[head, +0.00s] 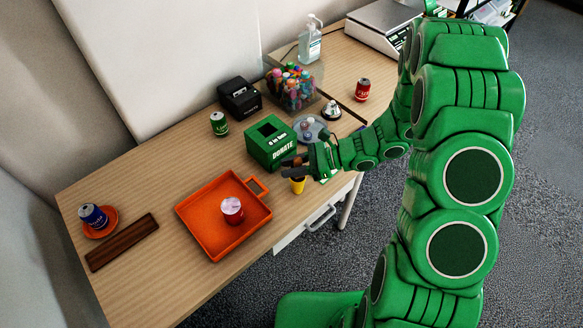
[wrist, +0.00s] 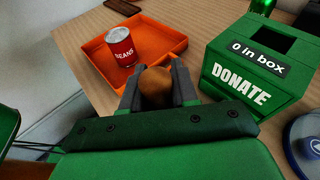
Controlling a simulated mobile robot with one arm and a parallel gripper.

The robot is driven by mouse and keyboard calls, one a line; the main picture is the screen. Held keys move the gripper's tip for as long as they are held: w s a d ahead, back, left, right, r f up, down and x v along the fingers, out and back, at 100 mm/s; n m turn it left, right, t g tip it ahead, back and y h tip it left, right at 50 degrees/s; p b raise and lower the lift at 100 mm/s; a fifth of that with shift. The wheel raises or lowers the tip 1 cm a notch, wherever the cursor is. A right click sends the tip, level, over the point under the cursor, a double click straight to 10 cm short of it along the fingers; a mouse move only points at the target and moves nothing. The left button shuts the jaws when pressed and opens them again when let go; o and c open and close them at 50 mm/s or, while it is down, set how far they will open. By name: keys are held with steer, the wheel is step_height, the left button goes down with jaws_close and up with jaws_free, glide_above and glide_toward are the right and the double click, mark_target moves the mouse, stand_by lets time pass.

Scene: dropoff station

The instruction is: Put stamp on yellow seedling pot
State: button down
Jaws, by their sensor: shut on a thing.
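My gripper (head: 294,164) is over the front edge of the table, just in front of the green donation box. In the wrist view its fingers (wrist: 158,88) are shut on a brown rounded knob, which looks like the handle of the stamp (wrist: 157,87). The rest of the stamp is hidden. The small yellow seedling pot (head: 298,186) shows directly below the fingers near the table edge. Its top is partly covered by my gripper, and I cannot tell whether the stamp touches it. The pot is not visible in the wrist view.
The green donation box (head: 263,149) stands close behind my gripper. An orange tray (head: 197,226) with a beans can (head: 232,210) is to the left. A round grey-blue dish (head: 322,132) and a bell (head: 331,110) are behind to the right. Bare table lies left of the box.

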steer(key=shift+f, duration=0.4)
steer(key=shift+f, duration=0.15)
steer(key=c, duration=0.9)
jaws_free()
steer(key=shift+o, duration=0.2)
steer(key=v, duration=1.2)
steer(key=shift+r, duration=0.25)
steer(key=s+a+r+n+g+h, duration=0.1)
steer(key=s+r+n+g+h, duration=0.3)
steer(key=s+r+n+h, duration=0.7)
steer(key=s+d+r+n+t+h, duration=0.1)
steer(key=s+d+r+n, duration=0.1)
steer(key=s+r, duration=0.3)
steer(key=s+d+r+n+t+h, duration=0.2)
steer(key=s+d+r, duration=0.3)
steer(key=s, duration=0.7)
steer(key=shift+d+r+n+h, duration=0.15)
steer(key=shift+n+h, duration=0.15)
steer(key=shift+n, duration=0.4)
